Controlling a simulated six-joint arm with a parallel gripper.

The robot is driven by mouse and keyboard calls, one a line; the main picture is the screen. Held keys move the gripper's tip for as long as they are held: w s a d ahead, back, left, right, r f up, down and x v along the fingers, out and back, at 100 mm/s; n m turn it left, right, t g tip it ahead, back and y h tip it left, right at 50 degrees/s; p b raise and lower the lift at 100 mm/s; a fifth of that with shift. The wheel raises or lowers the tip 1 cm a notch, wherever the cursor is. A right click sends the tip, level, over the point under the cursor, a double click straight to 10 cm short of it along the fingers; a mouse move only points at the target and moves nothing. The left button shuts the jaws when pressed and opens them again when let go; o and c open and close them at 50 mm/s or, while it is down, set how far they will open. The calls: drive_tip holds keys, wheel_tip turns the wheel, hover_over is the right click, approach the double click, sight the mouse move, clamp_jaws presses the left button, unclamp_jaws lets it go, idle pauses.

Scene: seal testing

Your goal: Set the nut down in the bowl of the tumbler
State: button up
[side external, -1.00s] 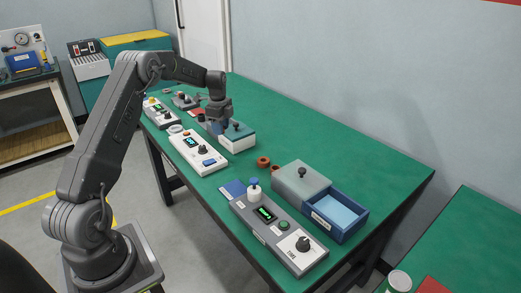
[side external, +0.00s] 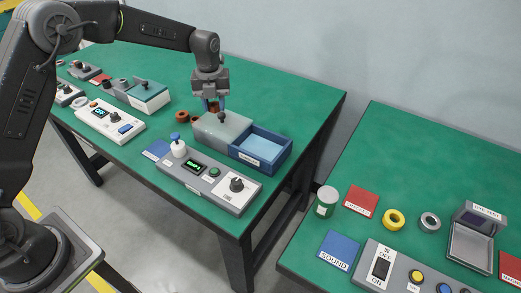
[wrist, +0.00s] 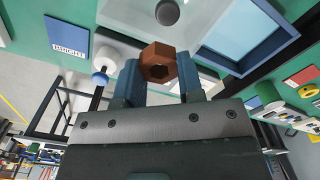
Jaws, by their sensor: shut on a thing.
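A reddish-brown hexagonal nut (wrist: 158,63) with a hole through it is pinched between the two blue fingertips of my gripper (wrist: 160,78) in the wrist view. In the side external view my gripper (side external: 211,102) points down, with the nut (side external: 213,107) partly hidden between its fingers. I cannot tell which thing is the tumbler; no bowl is clearly seen.
The blue box (side external: 284,160) has an open compartment. A grey control unit (side external: 208,182) stands in front of it. Another brown ring-like part (side external: 182,116) lies to its left. A second green table at right carries a green can (side external: 326,202), a yellow ring (side external: 394,219) and an open hinged box (side external: 474,243).

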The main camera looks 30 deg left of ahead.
drive_tip(key=d, duration=0.2)
drive_tip(key=d+m, duration=0.1)
drive_tip(key=d, duration=0.1)
drive_tip(key=shift+f, duration=0.4)
hover_over(261, 151)
wheel_tip(261, 151, down, 6)
drive_tip(key=shift+s+a, duration=0.1)
drive_tip(key=shift+f, duration=2.05)
drive_tip(key=shift+f, duration=0.1)
drive_tip(key=o, duration=0.9)
drive_tip(key=shift+o, duration=0.2)
